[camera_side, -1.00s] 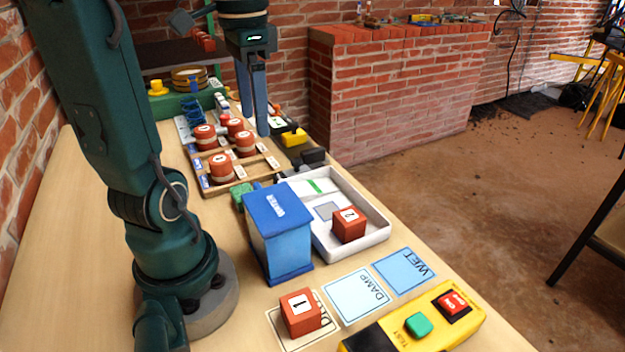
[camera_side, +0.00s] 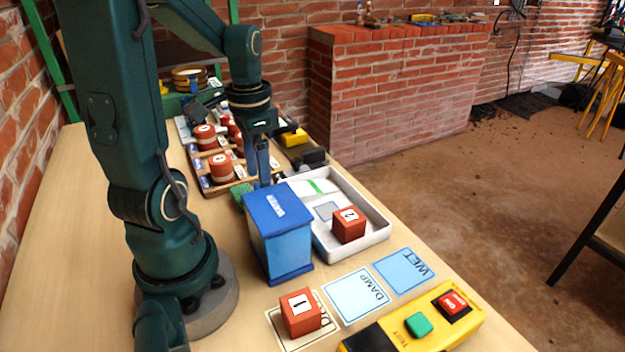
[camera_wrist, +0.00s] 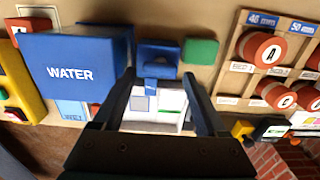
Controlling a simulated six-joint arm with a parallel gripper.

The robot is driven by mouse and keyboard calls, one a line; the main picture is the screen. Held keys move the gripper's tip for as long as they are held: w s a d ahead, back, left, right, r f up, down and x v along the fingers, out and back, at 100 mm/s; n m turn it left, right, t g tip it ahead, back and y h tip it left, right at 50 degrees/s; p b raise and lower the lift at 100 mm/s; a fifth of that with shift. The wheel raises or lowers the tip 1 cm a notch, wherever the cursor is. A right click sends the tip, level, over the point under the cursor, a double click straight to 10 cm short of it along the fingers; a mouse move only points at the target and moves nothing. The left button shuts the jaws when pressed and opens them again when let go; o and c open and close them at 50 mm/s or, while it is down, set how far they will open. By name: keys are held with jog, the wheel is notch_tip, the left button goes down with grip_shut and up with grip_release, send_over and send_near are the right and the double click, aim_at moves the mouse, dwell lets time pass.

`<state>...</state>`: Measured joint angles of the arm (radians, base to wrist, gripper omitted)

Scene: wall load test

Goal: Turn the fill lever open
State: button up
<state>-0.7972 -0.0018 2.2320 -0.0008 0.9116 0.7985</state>
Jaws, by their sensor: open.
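The blue water tank (camera_side: 282,240), lettered WATER, stands on the bench beside the white tray. It is at the left in the wrist view (camera_wrist: 75,75). A small blue fitting (camera_wrist: 157,60) sits right of the tank, with a narrow blue piece at its lower edge. I cannot tell for sure which part is the fill lever. My gripper (camera_side: 263,180) points down just behind the tank. In the wrist view its open, empty fingers (camera_wrist: 159,78) frame the fitting, one on each side. Contact cannot be told.
The white tray (camera_side: 375,240) holds a red block numbered 2 (camera_side: 348,225). Block 1 (camera_side: 301,312) stands on a card in front. A yellow test box (camera_side: 420,325) is at the near edge. A green block (camera_wrist: 200,52) and a rack of red cylinders (camera_wrist: 262,50) are close by.

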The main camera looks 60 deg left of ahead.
jog(key=shift+f, duration=1.2)
jog(key=c, duration=1.1)
